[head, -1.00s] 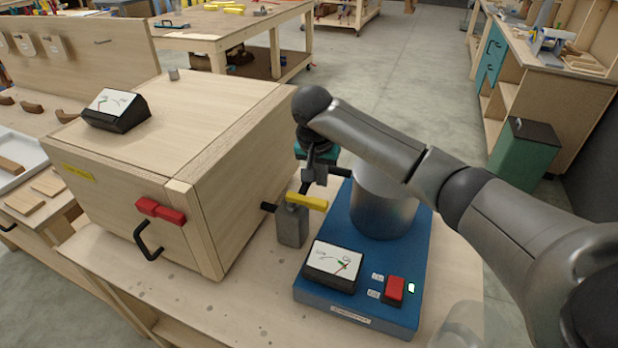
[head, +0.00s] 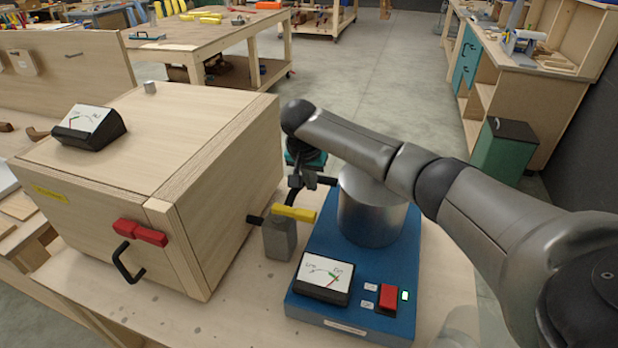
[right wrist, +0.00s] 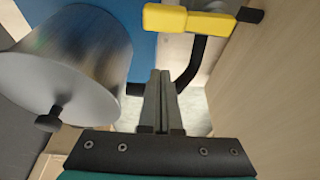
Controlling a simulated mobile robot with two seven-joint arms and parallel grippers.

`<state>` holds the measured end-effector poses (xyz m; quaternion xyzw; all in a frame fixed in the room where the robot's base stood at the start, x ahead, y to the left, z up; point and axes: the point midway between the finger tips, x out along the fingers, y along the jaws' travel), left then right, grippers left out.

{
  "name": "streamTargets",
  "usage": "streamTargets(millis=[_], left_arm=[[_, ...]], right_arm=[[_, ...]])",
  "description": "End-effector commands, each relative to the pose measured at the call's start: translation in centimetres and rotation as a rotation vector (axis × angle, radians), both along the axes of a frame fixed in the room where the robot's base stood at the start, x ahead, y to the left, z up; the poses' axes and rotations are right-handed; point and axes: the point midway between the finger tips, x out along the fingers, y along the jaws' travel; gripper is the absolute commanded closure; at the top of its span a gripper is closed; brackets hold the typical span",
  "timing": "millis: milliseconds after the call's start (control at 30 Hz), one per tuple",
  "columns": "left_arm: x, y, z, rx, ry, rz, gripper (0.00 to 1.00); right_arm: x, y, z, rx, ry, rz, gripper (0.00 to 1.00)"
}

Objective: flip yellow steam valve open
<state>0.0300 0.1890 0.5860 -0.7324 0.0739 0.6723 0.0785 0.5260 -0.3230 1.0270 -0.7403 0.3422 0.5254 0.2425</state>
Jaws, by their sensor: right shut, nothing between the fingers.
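The yellow valve handle (head: 294,213) sits on top of a grey block, crosswise to the black pipe. In the right wrist view, the yellow handle (right wrist: 190,21) is at the top, with a bent black pipe (right wrist: 192,68) running down from it. My right gripper (head: 297,182) is just behind the valve, between the wooden box and the metal cylinder. In the right wrist view its fingers (right wrist: 160,75) are shut and empty, beside the black pipe and short of the yellow handle. Whether they touch the pipe is unclear. My left gripper is out of view.
A metal cylinder (head: 371,212) stands on a blue base (head: 380,265) with a gauge (head: 324,278) and a red switch (head: 388,297). The large wooden box (head: 150,140) stands close left of the valve, with a red handle (head: 140,232) on its front.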

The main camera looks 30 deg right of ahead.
Motion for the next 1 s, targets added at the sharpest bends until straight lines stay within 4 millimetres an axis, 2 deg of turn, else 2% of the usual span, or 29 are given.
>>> streamTargets(millis=[100, 267, 600, 1000], left_arm=[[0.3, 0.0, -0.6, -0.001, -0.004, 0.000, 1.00], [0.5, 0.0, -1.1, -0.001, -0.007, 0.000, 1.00], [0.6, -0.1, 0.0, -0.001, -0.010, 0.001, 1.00], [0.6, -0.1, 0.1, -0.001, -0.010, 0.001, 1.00]], right_arm=[[0.5, -0.6, -2.4, 0.000, 0.002, -0.001, 1.00], [1.0, -1.1, -4.6, -0.001, 0.001, 0.001, 1.00], [-1.2, 1.4, -4.2, -0.001, -0.001, 0.003, 1.00], [-1.7, 1.9, -4.2, 0.000, 0.000, 0.001, 1.00]])
